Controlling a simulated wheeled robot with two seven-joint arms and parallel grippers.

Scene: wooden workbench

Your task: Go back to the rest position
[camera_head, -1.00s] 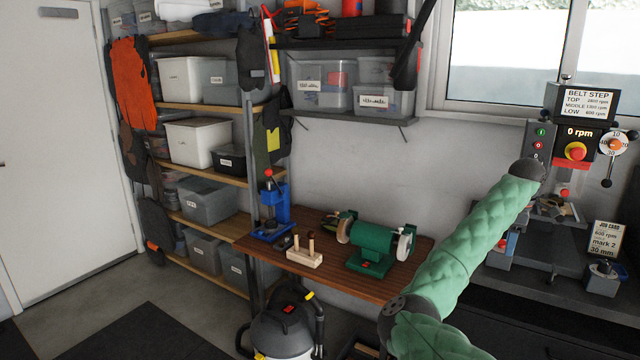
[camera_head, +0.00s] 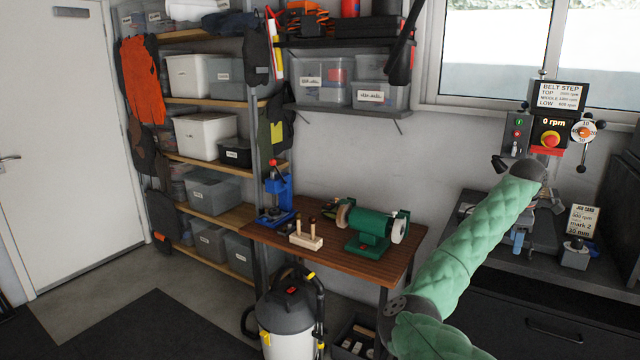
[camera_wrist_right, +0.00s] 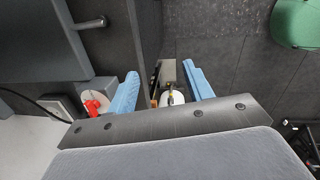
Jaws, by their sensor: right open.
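My right arm, in a green padded sleeve, rises from the bottom of the head view to a dark joint in front of the drill press. My right gripper (camera_head: 518,240) is small and partly hidden there, low in front of the press. In the right wrist view its two blue fingers (camera_wrist_right: 162,88) stand apart with nothing held between them. A pale object shows beyond the gap, too small to name. My left gripper is not in view.
The drill press control panel (camera_head: 547,135) reads 0 rpm, and a job card (camera_head: 581,222) stands nearby. A wooden bench (camera_head: 345,262) holds a green grinder (camera_head: 368,228), a blue press (camera_head: 277,200) and a peg block (camera_head: 306,240). A vacuum (camera_head: 288,318) stands below. Floor is open at left.

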